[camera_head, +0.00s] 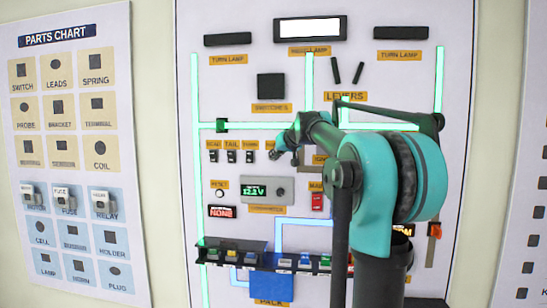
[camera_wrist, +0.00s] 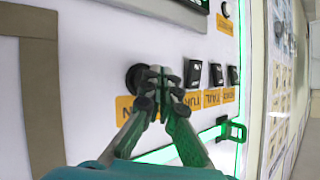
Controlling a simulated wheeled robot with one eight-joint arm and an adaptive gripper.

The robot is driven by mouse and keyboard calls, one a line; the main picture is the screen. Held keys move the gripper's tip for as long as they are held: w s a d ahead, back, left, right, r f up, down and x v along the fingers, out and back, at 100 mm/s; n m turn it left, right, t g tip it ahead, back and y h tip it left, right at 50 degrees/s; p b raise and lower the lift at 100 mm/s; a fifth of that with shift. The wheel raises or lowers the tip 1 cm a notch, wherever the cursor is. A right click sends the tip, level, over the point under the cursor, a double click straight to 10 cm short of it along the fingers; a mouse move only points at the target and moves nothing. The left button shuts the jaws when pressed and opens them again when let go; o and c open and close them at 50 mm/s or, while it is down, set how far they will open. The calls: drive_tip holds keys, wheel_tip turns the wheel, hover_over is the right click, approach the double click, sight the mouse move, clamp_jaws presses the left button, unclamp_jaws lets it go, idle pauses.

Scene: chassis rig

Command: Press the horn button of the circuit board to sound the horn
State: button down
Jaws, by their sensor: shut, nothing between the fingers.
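The horn button (camera_wrist: 133,78) is a dark round knob on the white circuit board (camera_head: 235,85). In the wrist view it shows just left of my fingertips, partly hidden behind them, above an orange label (camera_wrist: 125,108) that is mostly covered. My gripper (camera_wrist: 163,76) is shut and empty, with its tips close to the button. I cannot tell whether they touch it. In the head view my gripper (camera_head: 282,152) is at the right end of the switch row, and it hides the button there.
Black rocker switches (camera_head: 231,157) sit in a row beside the button. Green lit lines (camera_head: 308,85) run across the board. A shelf of coloured parts (camera_head: 235,255) is low on the board. A parts chart (camera_head: 60,70) hangs at the left.

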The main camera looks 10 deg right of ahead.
drive_tip(key=shift+w, duration=0.15)
idle(0.5)
drive_tip(key=shift+w+d, duration=0.15)
drive_tip(key=shift+w, duration=0.15)
drive_tip(key=shift+w+d, duration=0.15)
drive_tip(key=shift+w, duration=0.2)
idle(0.7)
drive_tip(key=shift+s, duration=0.1)
idle(0.3)
drive_tip(key=shift+s+a, duration=0.3)
drive_tip(key=shift+s, duration=0.4)
drive_tip(key=shift+s+a, duration=0.25)
drive_tip(key=shift+s, duration=0.55)
drive_tip(key=shift+s+a, duration=0.25)
drive_tip(key=shift+s, duration=0.5)
drive_tip(key=shift+s+a, duration=0.25)
drive_tip(key=shift+s, duration=0.55)
